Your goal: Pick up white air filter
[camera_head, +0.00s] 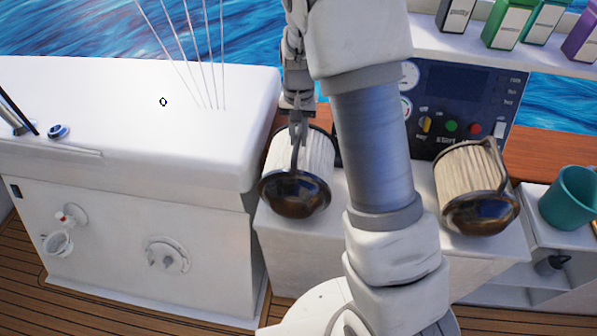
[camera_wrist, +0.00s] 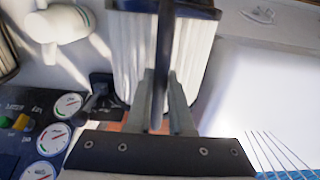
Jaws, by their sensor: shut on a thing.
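The white air filter (camera_head: 312,157) is a pleated white cylinder with a dark glossy end cap and a handle. In the head view it is left of my arm, tilted with its cap toward the camera. My gripper (camera_head: 298,122) is at its handle. In the wrist view my gripper (camera_wrist: 160,112) has its two fingers closed on the dark handle bar, with the white filter (camera_wrist: 128,55) just beyond. Whether the filter touches the surface below I cannot tell. A second, beige filter (camera_head: 466,172) with a similar cap and handle stands right of my arm.
A control panel (camera_head: 455,108) with gauges and buttons is behind. Several bottles (camera_head: 510,22) stand on a shelf at the upper right. A teal mug (camera_head: 570,197) is at the far right. A white cabinet (camera_head: 150,215) fills the left side.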

